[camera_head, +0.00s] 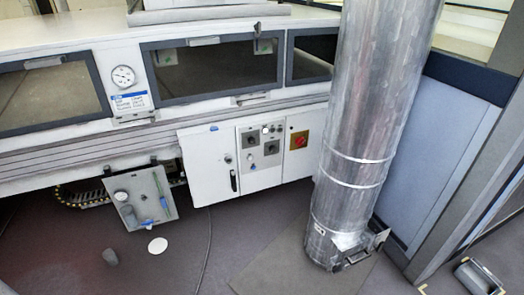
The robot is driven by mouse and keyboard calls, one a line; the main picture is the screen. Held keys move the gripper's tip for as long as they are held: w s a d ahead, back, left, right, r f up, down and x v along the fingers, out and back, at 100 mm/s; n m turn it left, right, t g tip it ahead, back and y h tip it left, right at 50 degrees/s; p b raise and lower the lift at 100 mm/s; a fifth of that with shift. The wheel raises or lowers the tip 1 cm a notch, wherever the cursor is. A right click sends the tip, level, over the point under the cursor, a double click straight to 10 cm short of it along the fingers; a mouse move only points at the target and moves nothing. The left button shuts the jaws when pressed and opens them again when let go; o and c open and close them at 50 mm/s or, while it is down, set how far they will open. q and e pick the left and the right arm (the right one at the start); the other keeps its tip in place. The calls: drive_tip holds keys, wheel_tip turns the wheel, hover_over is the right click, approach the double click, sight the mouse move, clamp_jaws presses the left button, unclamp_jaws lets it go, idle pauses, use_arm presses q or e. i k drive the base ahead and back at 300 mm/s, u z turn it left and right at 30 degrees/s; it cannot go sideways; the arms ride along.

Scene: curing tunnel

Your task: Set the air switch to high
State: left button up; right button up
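A white control cabinet (208,165) hangs below the tunnel's windows. On its grey panel are two dark rotary knobs, a left knob (250,139) and a right knob (271,147). Small round lamps or buttons (268,129) sit above the right knob. A red switch on a yellow plate (299,140) is to the right of them. I cannot read the labels, so I cannot tell which one is the air switch or where it points. Neither of my grippers is in view.
A large silver duct (365,120) stands just right of the cabinet, close to the red switch. A grey panel with a gauge and green tool (140,200) hangs at the lower left.

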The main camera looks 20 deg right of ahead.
sight(251, 140)
drive_tip(key=k, duration=0.55)
drive_tip(key=z, duration=0.85)
drive_tip(key=i, duration=1.05)
drive_tip(key=z, duration=0.7)
drive_tip(key=i, duration=1.25)
drive_tip(key=u, duration=0.2)
